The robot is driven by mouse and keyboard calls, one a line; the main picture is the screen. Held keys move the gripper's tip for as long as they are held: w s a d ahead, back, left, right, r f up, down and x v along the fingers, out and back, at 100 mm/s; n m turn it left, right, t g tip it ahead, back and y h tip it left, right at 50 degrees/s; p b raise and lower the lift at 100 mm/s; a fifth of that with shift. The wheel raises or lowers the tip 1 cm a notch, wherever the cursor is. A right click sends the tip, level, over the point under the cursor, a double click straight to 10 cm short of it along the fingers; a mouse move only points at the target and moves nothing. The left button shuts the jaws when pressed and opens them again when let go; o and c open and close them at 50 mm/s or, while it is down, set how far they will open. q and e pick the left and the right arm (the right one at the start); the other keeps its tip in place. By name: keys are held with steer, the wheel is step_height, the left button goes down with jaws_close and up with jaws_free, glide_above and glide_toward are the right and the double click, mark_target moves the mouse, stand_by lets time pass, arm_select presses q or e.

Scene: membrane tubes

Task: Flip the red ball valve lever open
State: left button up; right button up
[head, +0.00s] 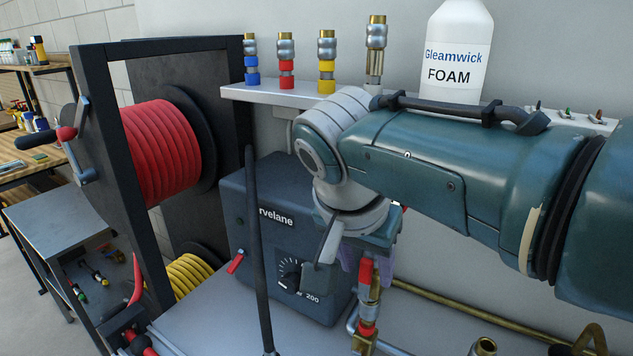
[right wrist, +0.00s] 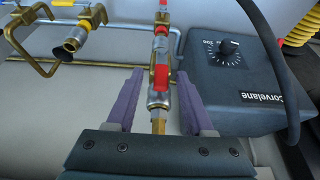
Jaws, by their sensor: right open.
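Gaps show between fingers and valve, so I see no grip. In the head view the right gripper (head: 352,264) is partly hidden behind the wrist and valve. My left gripper is not in view.
A dark Corvelane box (head: 283,245) with a dial stands close to the valve. A black lance (head: 258,250) rises in front of it. A shelf (head: 270,96) above carries several banded couplings and a white foam bottle (head: 456,55). A red hose reel (head: 160,150) is at left.

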steer(key=p+v, duration=0.1)
steer(key=v, duration=0.8)
steer(key=shift+s+r, duration=0.1)
steer(key=shift+s, duration=0.05)
